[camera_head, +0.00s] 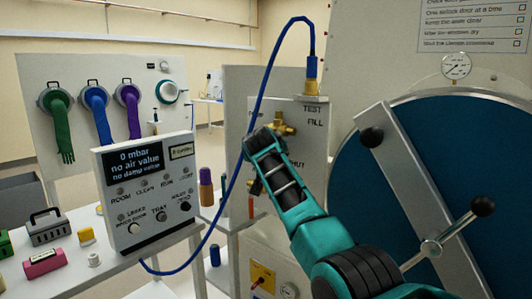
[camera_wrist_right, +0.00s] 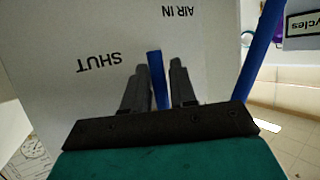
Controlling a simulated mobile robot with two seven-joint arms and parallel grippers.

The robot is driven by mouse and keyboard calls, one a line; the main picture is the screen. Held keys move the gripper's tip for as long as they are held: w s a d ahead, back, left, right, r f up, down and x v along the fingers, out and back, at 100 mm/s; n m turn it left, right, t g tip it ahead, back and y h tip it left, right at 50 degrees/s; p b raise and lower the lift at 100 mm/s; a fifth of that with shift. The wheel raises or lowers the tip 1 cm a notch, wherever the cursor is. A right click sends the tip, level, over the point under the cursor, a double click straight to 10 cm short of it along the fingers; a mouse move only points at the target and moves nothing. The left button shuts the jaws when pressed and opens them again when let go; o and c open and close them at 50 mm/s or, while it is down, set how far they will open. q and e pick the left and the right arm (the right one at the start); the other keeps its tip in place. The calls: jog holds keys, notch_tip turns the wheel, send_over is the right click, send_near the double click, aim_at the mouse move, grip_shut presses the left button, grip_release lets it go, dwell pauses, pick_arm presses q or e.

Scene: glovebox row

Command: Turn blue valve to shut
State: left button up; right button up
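My right gripper (camera_head: 263,146) is in front of the white valve panel (camera_head: 310,128), its arm coming in from the lower right. The right wrist view shows the blue valve handle (camera_wrist_right: 157,78) as a narrow bar between the two fingers of my right gripper (camera_wrist_right: 160,80). The fingers stand close on both sides; I cannot tell whether they touch it. The upside-down labels SHUT and AIR IN are on the panel around it, with SHUT left of the fingers. In the head view the gripper hides the blue handle. My left gripper is not in view.
A blue hose (camera_head: 262,90) loops from the TEST fitting (camera_head: 311,75) down past the gripper. A brass valve (camera_head: 284,124) sits just behind the gripper. A big round blue door (camera_head: 400,150) with a bar handle fills the right. A control box (camera_head: 146,190) stands at left.

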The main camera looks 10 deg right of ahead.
jog(key=b+v, duration=0.1)
jog(key=v, duration=0.9)
jog(key=shift+s+r, duration=0.15)
jog(key=shift+s, duration=0.2)
dwell(0.3)
